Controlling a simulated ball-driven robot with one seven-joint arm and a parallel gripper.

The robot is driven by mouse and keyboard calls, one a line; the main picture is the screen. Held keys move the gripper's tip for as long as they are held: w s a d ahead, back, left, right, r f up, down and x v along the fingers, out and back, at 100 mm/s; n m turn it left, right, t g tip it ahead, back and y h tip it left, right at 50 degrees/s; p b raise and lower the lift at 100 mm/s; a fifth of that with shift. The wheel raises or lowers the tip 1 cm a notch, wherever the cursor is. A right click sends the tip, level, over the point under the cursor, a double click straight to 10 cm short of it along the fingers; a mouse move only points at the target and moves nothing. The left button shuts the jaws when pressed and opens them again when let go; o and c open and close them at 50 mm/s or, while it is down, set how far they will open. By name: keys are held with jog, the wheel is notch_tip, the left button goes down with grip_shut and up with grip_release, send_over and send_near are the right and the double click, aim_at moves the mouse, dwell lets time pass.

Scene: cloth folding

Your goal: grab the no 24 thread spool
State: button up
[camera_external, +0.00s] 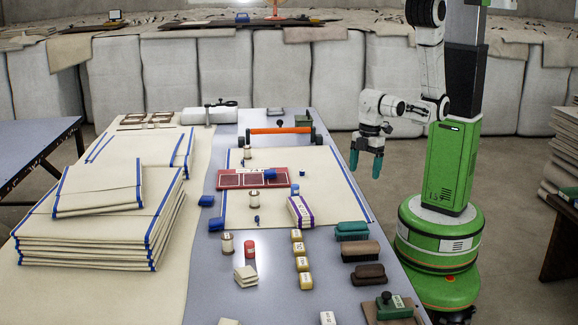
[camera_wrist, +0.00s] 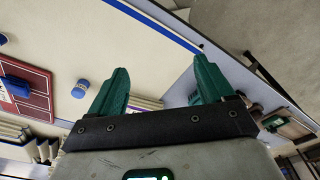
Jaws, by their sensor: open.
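My gripper (camera_external: 366,166) is open and empty, green fingers pointing down, in the air beside the right edge of the table. In the wrist view its fingers (camera_wrist: 160,68) are spread apart with nothing between them. Several small spool-like cylinders stand on the table: a pale one at the back (camera_external: 247,153), a pale one in the middle (camera_external: 254,200), a pale one nearer the front (camera_external: 228,243) and a red one (camera_external: 250,249). Their labels are too small to read, so I cannot tell which is no 24. No spool is clearly identifiable in the wrist view.
A red tray (camera_external: 232,180) lies on a cream cloth (camera_external: 320,185) on the table. Folded cloth stacks (camera_external: 100,225) fill the left. A blue knob (camera_wrist: 79,88) shows in the wrist view.

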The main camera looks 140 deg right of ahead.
jog(key=shift+c, duration=1.1)
